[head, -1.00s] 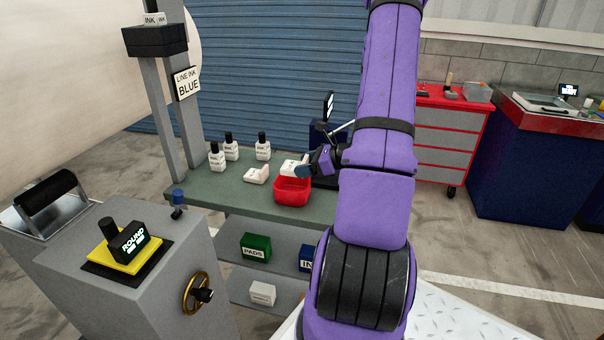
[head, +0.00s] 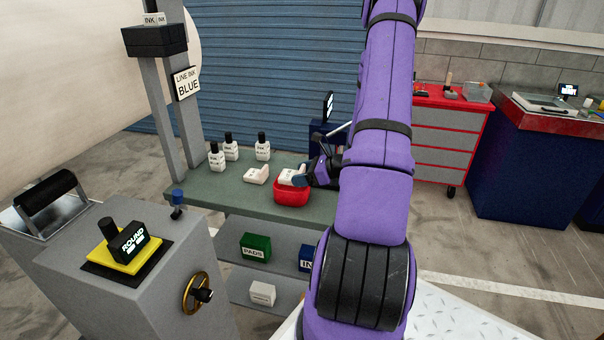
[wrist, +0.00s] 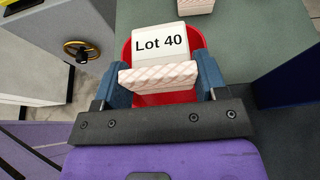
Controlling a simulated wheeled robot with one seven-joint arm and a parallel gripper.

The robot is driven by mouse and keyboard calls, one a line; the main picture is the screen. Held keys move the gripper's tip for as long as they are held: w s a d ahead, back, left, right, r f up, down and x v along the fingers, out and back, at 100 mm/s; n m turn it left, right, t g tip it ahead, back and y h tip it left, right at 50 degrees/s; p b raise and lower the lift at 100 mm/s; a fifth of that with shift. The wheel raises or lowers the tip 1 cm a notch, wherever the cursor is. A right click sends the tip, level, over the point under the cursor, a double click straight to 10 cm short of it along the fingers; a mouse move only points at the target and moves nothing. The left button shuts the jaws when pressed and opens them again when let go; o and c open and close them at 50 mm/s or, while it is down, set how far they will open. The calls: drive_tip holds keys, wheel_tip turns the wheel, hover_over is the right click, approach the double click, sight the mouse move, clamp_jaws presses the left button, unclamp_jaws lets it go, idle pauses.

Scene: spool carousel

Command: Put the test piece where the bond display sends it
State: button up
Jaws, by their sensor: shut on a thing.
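The test piece (head: 286,176) is a white, L-shaped block. In the wrist view it carries a "Lot 40" label (wrist: 160,44) and has a ridged pinkish-white face (wrist: 158,78). My gripper (wrist: 162,66) is shut on it, one blue finger on each side. The piece is over the opening of the red bin (head: 291,196), whose rim also shows around it in the wrist view (wrist: 127,52). I cannot tell whether it touches the bin. The bond display (head: 328,106) at the bench's back is nearly edge-on, so its text is unreadable.
The bin stands on the green bench (head: 225,191). Another white L-shaped piece (head: 256,175) lies left of it, with several black-capped bottles (head: 231,148) behind. A shelf below holds a green PADS box (head: 255,247). A grey cabinet (head: 160,300) stands front left.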

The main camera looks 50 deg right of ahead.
drive_tip(key=shift+f, duration=0.35)
drive_tip(key=o, duration=1)
